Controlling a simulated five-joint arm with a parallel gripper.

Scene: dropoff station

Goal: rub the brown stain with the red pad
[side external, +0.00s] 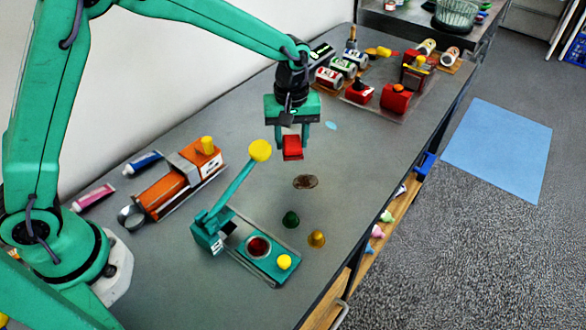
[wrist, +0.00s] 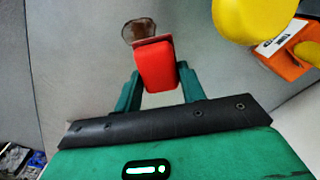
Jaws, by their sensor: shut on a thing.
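My gripper (side external: 291,145) is shut on a red pad (side external: 293,153) and holds it over the grey table (side external: 385,145). The pad shows between the two green fingers in the wrist view (wrist: 155,66). A brown stain (side external: 305,182) lies flat on the table, just nearer the camera than the pad in the side view. In the wrist view the stain (wrist: 137,30) shows just beyond the pad, and the pad may hide part of it. I cannot tell whether the pad touches the table.
A teal lever press with a yellow knob (side external: 260,150) stands left of the stain. A green piece (side external: 290,219) and a brownish-yellow piece (side external: 316,239) sit nearer the front. An orange device (side external: 165,195) lies at left. Red items (side external: 396,98) stand on a tray behind.

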